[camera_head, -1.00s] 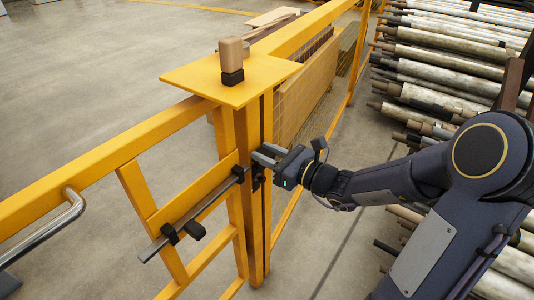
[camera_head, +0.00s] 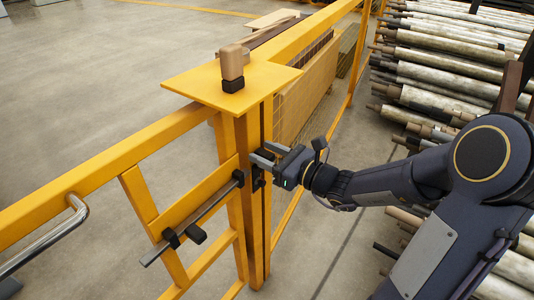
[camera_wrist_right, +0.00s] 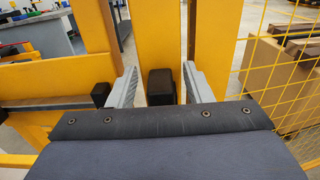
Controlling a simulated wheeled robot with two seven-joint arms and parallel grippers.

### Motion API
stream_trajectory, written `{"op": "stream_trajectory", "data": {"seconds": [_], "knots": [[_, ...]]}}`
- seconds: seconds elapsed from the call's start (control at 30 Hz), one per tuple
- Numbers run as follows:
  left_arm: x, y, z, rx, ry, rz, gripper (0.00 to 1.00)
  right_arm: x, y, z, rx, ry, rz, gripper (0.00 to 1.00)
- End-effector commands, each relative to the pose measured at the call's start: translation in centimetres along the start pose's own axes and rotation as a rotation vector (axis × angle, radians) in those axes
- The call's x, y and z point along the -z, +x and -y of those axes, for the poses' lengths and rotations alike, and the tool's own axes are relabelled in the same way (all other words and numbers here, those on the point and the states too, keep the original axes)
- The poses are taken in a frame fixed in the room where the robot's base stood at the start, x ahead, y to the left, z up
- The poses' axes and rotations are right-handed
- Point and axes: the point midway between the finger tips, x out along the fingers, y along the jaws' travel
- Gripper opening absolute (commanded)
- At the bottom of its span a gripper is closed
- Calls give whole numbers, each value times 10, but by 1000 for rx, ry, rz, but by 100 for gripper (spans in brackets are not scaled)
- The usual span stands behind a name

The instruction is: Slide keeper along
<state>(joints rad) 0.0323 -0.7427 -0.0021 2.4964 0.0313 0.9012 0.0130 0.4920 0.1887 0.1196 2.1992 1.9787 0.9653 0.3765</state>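The yellow gate (camera_head: 140,205) carries a grey bolt bar (camera_head: 200,214) with black fittings. The bar's upper right end sits in a black guide (camera_head: 239,177) by the yellow post (camera_head: 257,225). A black block (camera_wrist_right: 160,86), which looks like the keeper, is on the post side in the right wrist view. My right gripper (camera_head: 263,157) is at the post, right of the bar's end. In the wrist view its two grey fingers (camera_wrist_right: 157,85) stand either side of the block, with visible gaps. The fingers partly hide the keeper in the head view. My left gripper is not shown.
A wooden block on a black base (camera_head: 232,66) stands on the post's yellow top plate (camera_head: 240,92). A bent metal handle (camera_head: 70,222) is on the gate at left. Yellow mesh (camera_wrist_right: 285,75) with a cardboard box is right of the fingers. Pale rollers (camera_head: 445,60) are stacked at right.

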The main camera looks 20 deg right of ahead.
Motion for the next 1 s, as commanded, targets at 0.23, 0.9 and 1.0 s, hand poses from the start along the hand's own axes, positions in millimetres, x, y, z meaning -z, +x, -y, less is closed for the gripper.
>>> {"op": "stream_trajectory", "data": {"seconds": [0.23, 0.9, 1.0], "knots": [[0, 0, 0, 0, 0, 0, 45, 0, -1, 0, 1, 0, 0, 45], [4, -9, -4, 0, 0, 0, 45, 0, -78, 0, 1, 0, -1, 45], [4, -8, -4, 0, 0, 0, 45, 0, -79, 0, 0, 1, 0, 45]]}}
